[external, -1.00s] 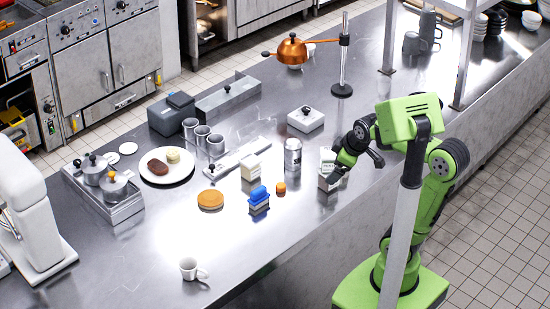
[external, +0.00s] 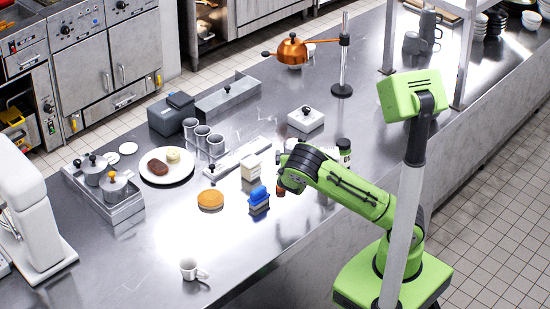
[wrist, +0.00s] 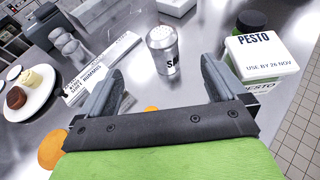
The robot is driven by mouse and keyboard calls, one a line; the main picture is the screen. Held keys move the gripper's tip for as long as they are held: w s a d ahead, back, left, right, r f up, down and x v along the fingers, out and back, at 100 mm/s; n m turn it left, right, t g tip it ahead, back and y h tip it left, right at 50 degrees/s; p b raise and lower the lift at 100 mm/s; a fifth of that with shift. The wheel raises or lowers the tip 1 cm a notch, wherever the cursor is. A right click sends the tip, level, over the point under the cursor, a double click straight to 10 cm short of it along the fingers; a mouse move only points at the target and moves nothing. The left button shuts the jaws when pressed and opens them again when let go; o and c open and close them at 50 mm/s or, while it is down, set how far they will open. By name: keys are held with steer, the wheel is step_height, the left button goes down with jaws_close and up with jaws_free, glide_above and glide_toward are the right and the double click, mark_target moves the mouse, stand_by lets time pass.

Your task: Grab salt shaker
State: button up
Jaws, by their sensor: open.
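The salt shaker (wrist: 164,58) is a silver cylinder with a perforated top, standing upright. In the wrist view it is just beyond the gap between my fingertips, roughly centred, with part of its label showing. My gripper (wrist: 164,80) is open and empty, with a finger to either side of that gap and neither touching the shaker. In the external view my forearm and wrist cover most or all of the shaker, and the fingers are hard to make out there.
The front counter near the mug (external: 189,268) is clear.

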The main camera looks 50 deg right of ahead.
mark_target(292, 148)
steer(key=x, duration=0.5)
steer(key=f+x, duration=0.1)
steer(key=x, duration=0.5)
steer(key=s+f+x, duration=0.1)
steer(key=x, duration=0.4)
steer(key=shift+w+f, duration=0.2)
steer(key=shift+w, duration=0.1)
steer(key=shift+r, duration=0.1)
steer(key=shift+c, duration=0.7)
steer(key=c, duration=0.9)
steer(key=shift+c, duration=0.6)
steer(key=shift+r, duration=0.1)
